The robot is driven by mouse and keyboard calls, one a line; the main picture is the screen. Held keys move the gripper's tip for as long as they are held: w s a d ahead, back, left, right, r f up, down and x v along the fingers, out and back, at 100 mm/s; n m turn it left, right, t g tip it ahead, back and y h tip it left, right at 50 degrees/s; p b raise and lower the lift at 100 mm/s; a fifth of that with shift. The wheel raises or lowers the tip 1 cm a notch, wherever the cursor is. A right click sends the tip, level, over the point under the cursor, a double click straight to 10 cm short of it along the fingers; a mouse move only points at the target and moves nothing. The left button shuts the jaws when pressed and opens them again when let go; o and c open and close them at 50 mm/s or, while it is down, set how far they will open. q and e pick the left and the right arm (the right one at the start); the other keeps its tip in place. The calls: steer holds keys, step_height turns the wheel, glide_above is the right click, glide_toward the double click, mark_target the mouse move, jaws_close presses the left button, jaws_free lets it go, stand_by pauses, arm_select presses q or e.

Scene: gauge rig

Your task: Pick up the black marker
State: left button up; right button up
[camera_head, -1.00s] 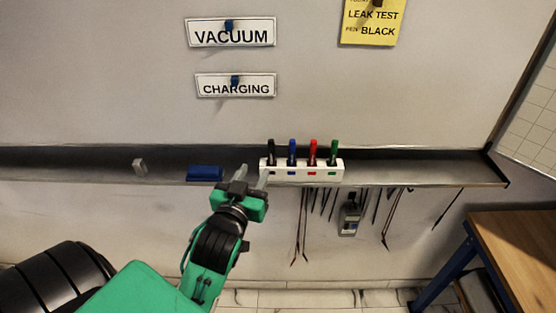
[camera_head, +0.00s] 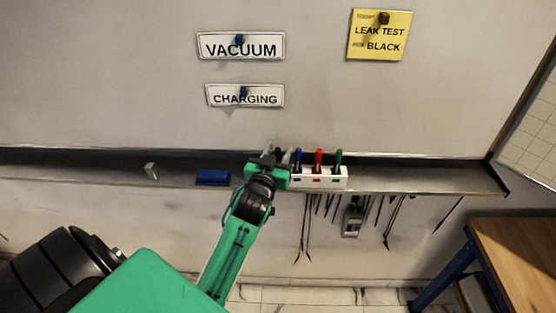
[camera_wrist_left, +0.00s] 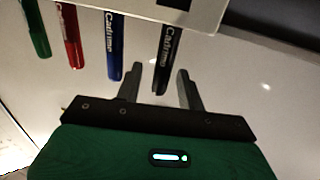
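The black marker (camera_wrist_left: 166,55) stands in the white holder, which also shows in the left wrist view (camera_wrist_left: 195,8). My left gripper (camera_wrist_left: 160,72) is open, with one finger on each side of the marker's free end and a gap visible on both sides. In the head view my left gripper (camera_head: 276,157) is at the left end of the holder (camera_head: 335,184) and mostly hides the black marker. My right gripper is not in view.
Blue (camera_head: 297,159), red (camera_head: 318,160) and green (camera_head: 338,161) markers stand in the holder to the right. A blue block (camera_head: 212,177) lies on the ledge (camera_head: 420,177) to the left. Tools hang below the ledge. A wooden table (camera_head: 520,250) is at right.

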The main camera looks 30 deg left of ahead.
arm_select(q)
steer(key=shift+w+a, duration=0.1)
steer(key=shift+w, duration=0.15)
jaws_close()
